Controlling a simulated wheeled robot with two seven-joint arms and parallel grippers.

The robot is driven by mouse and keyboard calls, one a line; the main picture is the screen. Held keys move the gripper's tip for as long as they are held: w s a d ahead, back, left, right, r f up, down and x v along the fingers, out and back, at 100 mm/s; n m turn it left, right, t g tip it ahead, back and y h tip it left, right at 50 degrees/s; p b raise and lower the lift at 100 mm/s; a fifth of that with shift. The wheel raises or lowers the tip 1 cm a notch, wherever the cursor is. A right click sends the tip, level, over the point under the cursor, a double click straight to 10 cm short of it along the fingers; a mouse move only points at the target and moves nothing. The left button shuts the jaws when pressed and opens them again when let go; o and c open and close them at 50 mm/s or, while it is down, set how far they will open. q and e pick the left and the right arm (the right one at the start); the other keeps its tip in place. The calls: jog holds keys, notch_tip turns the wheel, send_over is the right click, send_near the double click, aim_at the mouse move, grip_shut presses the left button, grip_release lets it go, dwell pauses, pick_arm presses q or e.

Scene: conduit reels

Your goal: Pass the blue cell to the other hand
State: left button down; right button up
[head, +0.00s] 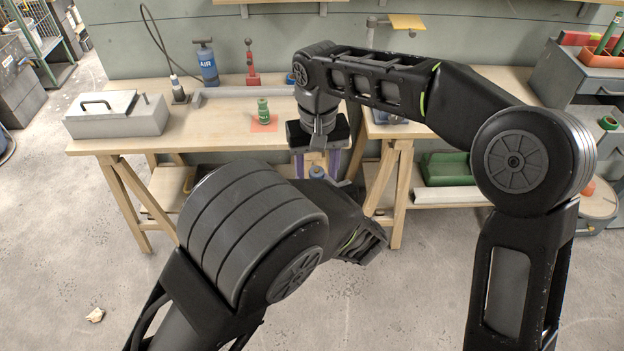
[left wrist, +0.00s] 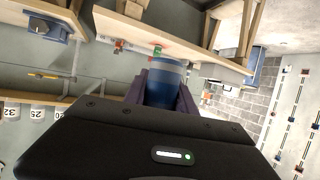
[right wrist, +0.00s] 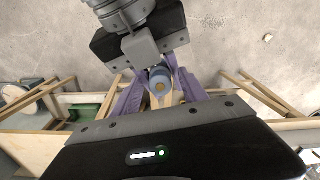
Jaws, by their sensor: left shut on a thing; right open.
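The blue cell (head: 317,172) is a short blue cylinder near the middle of the head view, in front of the bench. In the left wrist view the cell (left wrist: 164,82) sits between the purple fingers of my left gripper (left wrist: 160,96), which is shut on it. My right gripper (head: 318,158) hangs above with its fingers spread. In the right wrist view the end of the cell (right wrist: 160,82) shows between the open fingers of my right gripper (right wrist: 158,92), with gaps beside it. The left gripper's fingers are mostly hidden in the head view.
A wooden bench (head: 218,128) stands behind the grippers. A green bin (head: 448,169) lies on a lower shelf. The floor in front is mostly clear.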

jog(key=shift+d, duration=0.15)
jog(key=w+d+r+n+t, duration=0.1)
jog(key=w+d+r+t, duration=0.1)
jog(key=w+d+r, duration=0.25)
jog(key=d+f+n+y, duration=0.1)
jog(key=d+f+n, duration=0.25)
jog(key=f, duration=0.85)
jog(key=d+f+n+y, duration=0.2)
jog(key=d+f, duration=0.3)
jog(key=f, duration=0.6)
jog(key=s+a+f+m+y, duration=0.1)
jog(key=s+a+f+m, duration=0.4)
jog(key=s+f, duration=0.65)
jog(key=s+a+f+m, duration=0.1)
jog(key=s+f+m, duration=0.1)
jog(key=s, duration=0.7)
jog(key=s+a+f+m+g, duration=0.1)
jog(key=s+a+m, duration=0.1)
jog(key=s, duration=0.6)
jog(key=shift+s+a+f+m, duration=0.2)
jog(key=shift+s+f+m, duration=0.2)
jog(key=shift+m, duration=0.35)
